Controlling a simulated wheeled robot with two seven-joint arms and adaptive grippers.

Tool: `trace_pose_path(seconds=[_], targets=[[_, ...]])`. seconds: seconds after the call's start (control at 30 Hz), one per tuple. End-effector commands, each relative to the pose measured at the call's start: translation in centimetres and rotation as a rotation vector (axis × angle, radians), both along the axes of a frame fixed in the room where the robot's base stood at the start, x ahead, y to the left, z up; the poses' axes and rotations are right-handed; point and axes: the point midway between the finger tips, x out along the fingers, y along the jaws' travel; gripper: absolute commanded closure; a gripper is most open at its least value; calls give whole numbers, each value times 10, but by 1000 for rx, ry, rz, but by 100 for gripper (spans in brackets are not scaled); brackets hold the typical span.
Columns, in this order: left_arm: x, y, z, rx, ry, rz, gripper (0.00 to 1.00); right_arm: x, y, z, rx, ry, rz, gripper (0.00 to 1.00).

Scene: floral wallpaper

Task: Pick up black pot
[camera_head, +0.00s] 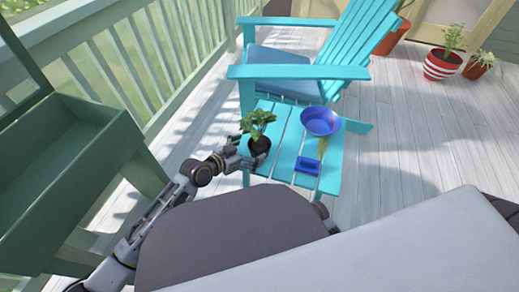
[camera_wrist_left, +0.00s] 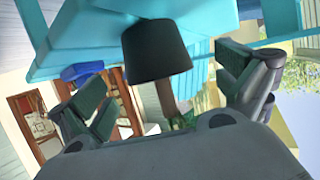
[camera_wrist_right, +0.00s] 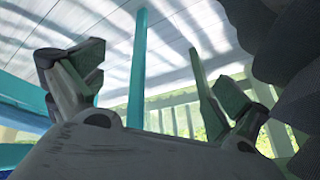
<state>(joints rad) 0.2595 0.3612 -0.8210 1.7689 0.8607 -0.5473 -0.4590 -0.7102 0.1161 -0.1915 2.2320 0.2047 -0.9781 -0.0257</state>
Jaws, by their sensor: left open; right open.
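The black pot (camera_head: 259,145) holds a leafy green plant (camera_head: 257,121) and stands upright on the left part of a turquoise slatted table (camera_head: 326,179). My left gripper (camera_head: 242,151) is at the pot's left side in the head view. In the left wrist view the black pot (camera_wrist_left: 157,52) appears upside down, ahead of and between the spread fingers of my left gripper (camera_wrist_left: 165,90), with gaps on both sides. My right gripper (camera_wrist_right: 160,85) is open and empty in the right wrist view; in the head view it is mostly hidden behind my own body.
A blue bowl (camera_head: 320,121) and a small blue box (camera_head: 308,165) stand on the table right of the pot. A turquoise chair (camera_head: 300,72) is behind it. A green planter box (camera_head: 60,165) and a railing (camera_head: 140,60) are at left.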

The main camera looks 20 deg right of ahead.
Motion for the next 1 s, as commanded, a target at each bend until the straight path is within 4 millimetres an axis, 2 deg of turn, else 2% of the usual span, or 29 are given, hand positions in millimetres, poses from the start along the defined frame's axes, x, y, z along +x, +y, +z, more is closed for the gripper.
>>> trace_pose_path(seconds=[0.4,0.5,0.7,1.0], targets=[[2,-6,-3,-1,0,0,0,8,1,4,11,-32,-5,0],[4,-12,-6,-2,0,-1,0,10,2,-1,19,-45,-10,0],[10,-26,-13,-2,1,-1,0,3,4,-28,39,-45,-22,0],[19,-42,-20,0,0,1,0,6,6,-32,54,-63,-22,0]])
